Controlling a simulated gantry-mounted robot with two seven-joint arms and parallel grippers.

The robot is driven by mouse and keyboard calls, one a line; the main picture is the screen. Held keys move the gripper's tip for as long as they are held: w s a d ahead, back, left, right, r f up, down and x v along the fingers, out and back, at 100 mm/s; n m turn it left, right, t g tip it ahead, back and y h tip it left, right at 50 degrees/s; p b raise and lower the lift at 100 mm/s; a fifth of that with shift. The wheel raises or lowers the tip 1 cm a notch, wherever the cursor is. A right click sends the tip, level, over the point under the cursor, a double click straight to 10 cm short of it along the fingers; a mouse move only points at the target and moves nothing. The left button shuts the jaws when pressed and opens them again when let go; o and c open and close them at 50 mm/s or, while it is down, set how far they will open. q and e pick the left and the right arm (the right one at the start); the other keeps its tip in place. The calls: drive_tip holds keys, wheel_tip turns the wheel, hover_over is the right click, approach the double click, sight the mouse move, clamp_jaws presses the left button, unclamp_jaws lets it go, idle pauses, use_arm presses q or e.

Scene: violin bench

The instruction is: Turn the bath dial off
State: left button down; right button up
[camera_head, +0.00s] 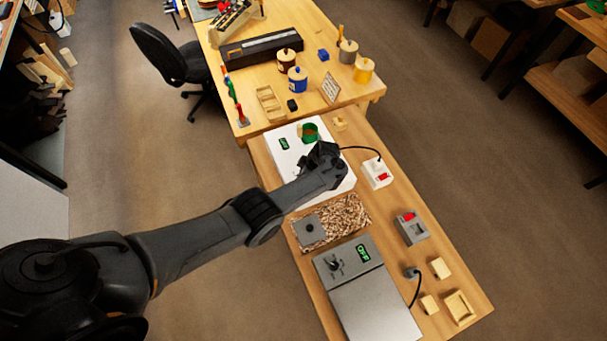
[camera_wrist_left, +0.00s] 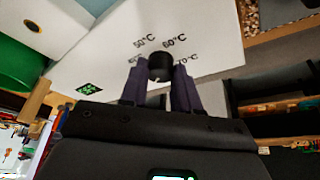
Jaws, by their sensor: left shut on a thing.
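The white bath (camera_head: 285,166) stands on the bench with a small lit green display (camera_head: 284,144) and a green pot (camera_head: 310,133) at its far end. In the wrist view, the bath's white face (camera_wrist_left: 205,40) carries temperature marks, including 50°C and 60°C, around the black dial (camera_wrist_left: 160,66). My left gripper (camera_wrist_left: 160,88) is shut on the dial, one dark finger on each side. In the head view, my left gripper (camera_head: 318,160) is over the bath and hides the dial. The green display (camera_wrist_left: 88,89) also shows in the wrist view, too small to read. My right gripper is not in view.
A tray of wood shavings (camera_head: 345,212) lies nearer than the bath. A white switch box (camera_head: 377,173) and a grey switch box (camera_head: 411,228) stand at the right.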

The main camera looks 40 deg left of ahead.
use_arm(q)
drive_tip(key=shift+r, duration=0.1)
drive_tip(key=c, duration=1.3)
unclamp_jaws()
drive_tip(key=o, duration=0.5)
drive_tip(key=shift+a, duration=0.2)
drive_tip(key=shift+d, duration=0.1)
drive_tip(key=p+v, duration=0.3)
drive_tip(key=v, duration=0.7)
drive_tip(key=shift+d+r, duration=0.15)
drive_tip(key=shift+r, duration=0.2)
